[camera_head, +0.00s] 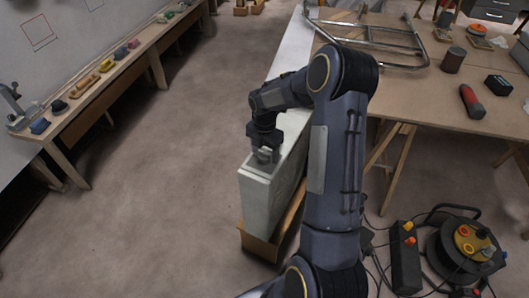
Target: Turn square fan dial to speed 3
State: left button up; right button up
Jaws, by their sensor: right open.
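A pale grey, upright box-shaped fan (254,203) stands in the middle of the head view, with its narrow side towards me. My right gripper (264,157) points down at the near end of the fan's top. It is open, with its fingers at or just above the top face; I cannot tell whether they touch it. The dial is not distinguishable; the gripper and wrist cover part of the top. My left gripper is not in view.
The fan stands on a wooden support (258,246). A wooden table (425,95) with a metal tube frame (385,62) is at the right. A cable reel (466,246) and a power strip (405,262) lie on the floor. Open floor (165,200) is at the left.

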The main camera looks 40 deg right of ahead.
jog(key=shift+f, duration=0.4)
jog(key=c, duration=1)
jog(key=shift+o, duration=0.3)
